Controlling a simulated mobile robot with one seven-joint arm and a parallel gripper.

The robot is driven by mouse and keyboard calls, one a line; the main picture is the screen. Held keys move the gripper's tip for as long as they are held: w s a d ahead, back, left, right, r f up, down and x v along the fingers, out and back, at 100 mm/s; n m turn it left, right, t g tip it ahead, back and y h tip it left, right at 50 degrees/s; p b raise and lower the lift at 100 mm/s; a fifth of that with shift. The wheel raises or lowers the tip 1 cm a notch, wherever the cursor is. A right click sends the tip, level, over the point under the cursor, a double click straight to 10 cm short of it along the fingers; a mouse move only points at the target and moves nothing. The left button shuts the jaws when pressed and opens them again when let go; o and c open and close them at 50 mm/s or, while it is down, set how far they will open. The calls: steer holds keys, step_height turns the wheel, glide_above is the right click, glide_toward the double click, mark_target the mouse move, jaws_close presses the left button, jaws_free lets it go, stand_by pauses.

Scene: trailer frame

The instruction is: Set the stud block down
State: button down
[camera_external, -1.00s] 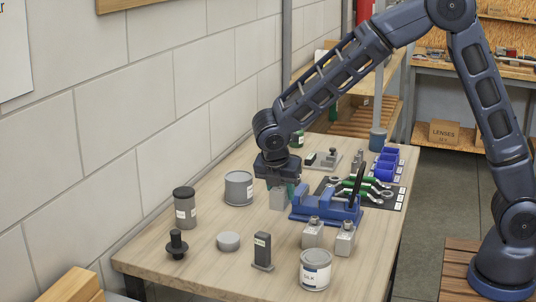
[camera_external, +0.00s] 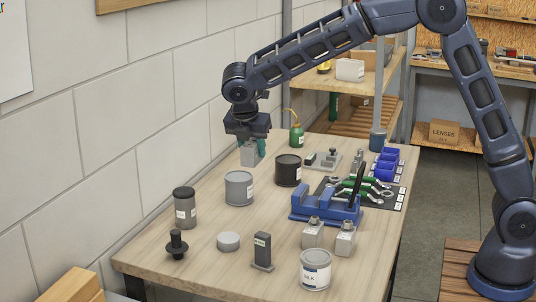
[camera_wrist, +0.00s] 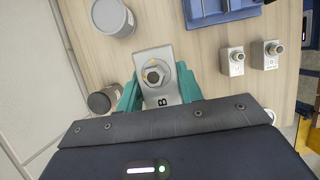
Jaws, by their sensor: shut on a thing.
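My gripper (camera_external: 252,146) is shut on a grey stud block (camera_external: 248,156) and holds it in the air above the back left part of the workbench (camera_external: 205,270). In the wrist view the held block (camera_wrist: 156,72) sits between the teal fingers (camera_wrist: 158,92). It has a "B" mark and a round stud or bolt on its face. Two similar blocks with studs, the left one (camera_external: 312,234) and the right one (camera_external: 345,239), stand on the bench in front of the vise. The held block's underside is hidden.
Close below the held block are a grey can (camera_external: 239,188) and a dark can (camera_external: 288,170). A blue vise (camera_external: 325,207) stands to the right. A lidded grey jar (camera_external: 185,208) is at left, and a green oil can (camera_external: 296,137) is behind. Bare wood shows between the front items.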

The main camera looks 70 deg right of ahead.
steer(key=w+f, duration=0.1)
steer(key=f, duration=1.2)
steer(key=w+d+f, duration=0.1)
steer(key=f, duration=0.6)
steer(key=shift+w, duration=0.35)
steer(key=c, duration=0.9)
jaws_free()
steer(key=shift+f, duration=0.15)
